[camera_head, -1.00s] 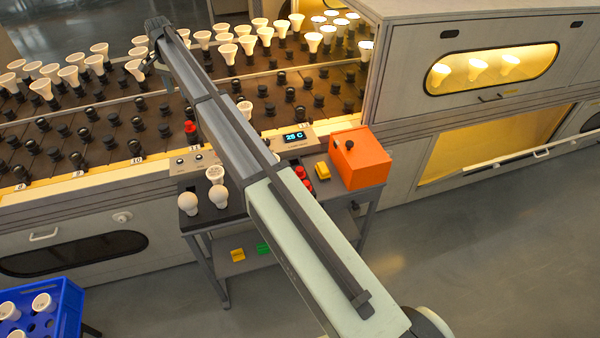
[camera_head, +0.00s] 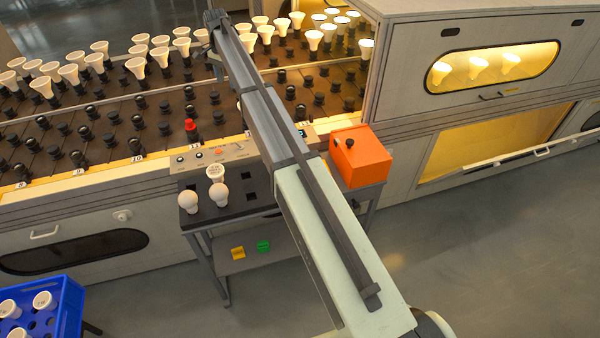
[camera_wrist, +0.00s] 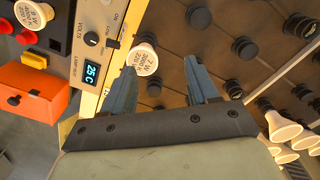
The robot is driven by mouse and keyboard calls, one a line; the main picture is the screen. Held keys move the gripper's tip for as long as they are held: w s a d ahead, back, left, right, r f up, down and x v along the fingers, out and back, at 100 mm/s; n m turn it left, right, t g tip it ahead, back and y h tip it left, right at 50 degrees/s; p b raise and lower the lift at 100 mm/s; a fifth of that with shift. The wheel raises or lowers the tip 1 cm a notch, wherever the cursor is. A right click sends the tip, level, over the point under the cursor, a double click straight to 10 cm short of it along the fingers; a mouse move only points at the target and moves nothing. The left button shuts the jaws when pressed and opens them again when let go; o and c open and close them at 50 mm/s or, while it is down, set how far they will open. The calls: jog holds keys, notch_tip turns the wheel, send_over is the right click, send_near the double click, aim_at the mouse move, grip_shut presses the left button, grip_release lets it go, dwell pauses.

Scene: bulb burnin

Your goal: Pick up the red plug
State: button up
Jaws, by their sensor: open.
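A red plug (camera_head: 190,125) stands upright in a socket in the front part of the dark board in the head view. More red plugs (camera_wrist: 25,38) show at the upper left of the wrist view, beside the yellow block; my arm hides them in the head view. My gripper (camera_wrist: 160,72) is open and empty in the wrist view, above the dark socket board. A white bulb (camera_wrist: 143,58) marked 7 W lies in view beside its left finger; I cannot tell whether they touch. In the head view the far end of my arm is right of the single red plug, over the back rows.
Rows of white bulbs (camera_head: 68,74) and black sockets fill the board. An orange box (camera_head: 360,157) stands at the right of the small cart, near the control panel (camera_head: 215,153). Several bulbs stand on the cart's left. A blue crate (camera_head: 68,300) is at lower left.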

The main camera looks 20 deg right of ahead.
jog(key=s+d+f+m, duration=0.1)
jog(key=s+d+f, duration=0.1)
jog(key=s+d, duration=0.7)
jog(key=s+d+f, duration=0.2)
jog(key=s+d, duration=0.6)
jog(key=s+f+n, duration=0.2)
jog(key=s+n, duration=1.2)
jog(key=n, duration=1)
jog(key=shift+n, duration=0.3)
jog(key=f, duration=0.8)
jog(key=shift+d+f, duration=0.25)
jog(key=shift+d, duration=0.1)
jog(key=shift+w+a+f, duration=0.1)
jog(key=shift+a+f, duration=0.05)
jog(key=shift+f, duration=2.55)
